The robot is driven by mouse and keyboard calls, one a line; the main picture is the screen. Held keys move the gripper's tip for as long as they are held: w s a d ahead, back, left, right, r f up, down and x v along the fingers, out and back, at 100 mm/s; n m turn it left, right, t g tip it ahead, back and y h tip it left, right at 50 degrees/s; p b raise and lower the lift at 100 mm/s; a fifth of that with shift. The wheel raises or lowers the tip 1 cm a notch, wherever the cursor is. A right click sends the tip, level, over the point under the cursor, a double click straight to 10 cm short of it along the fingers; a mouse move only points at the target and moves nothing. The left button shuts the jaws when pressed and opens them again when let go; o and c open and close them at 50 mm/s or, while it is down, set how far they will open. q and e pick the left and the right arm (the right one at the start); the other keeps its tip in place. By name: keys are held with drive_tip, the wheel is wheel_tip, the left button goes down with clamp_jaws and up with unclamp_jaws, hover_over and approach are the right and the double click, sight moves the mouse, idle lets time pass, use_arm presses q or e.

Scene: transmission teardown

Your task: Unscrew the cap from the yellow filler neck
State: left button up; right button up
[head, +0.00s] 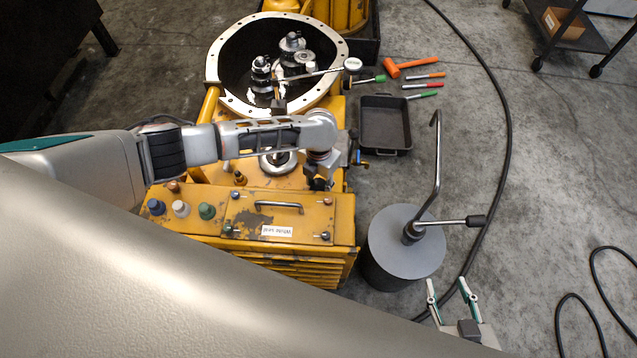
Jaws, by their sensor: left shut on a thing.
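My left arm reaches across the yellow machine housing (345,215) from the left. My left gripper (318,184) points down at the right side of the housing, just behind the front box. It is shut on a small dark thing, which looks like the cap. The gripper hides most of the cap and the filler neck below it, so I cannot tell whether the cap still touches the neck. My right gripper (449,284) is open and empty at the lower right, above the floor beside the grey drum.
A round flanged opening (337,88) with gears lies behind my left arm. A grey drum (410,232) with a bent crank stands to the right. A black tray (385,124), an orange hammer (392,68) and several screwdrivers lie on the floor. A black cable (508,120) crosses the floor.

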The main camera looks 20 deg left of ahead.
sight(319, 184)
use_arm(q)
drive_tip(key=shift+r+p, duration=0.85)
drive_tip(key=shift+r, duration=1)
use_arm(e)
drive_tip(key=shift+t, duration=0.3)
drive_tip(key=r, duration=0.1)
drive_tip(key=w+r, duration=0.1)
drive_tip(key=r, duration=0.1)
drive_tip(key=shift+w+r, duration=0.35)
drive_tip(key=shift+r, duration=0.05)
drive_tip(key=shift+a+f, duration=0.1)
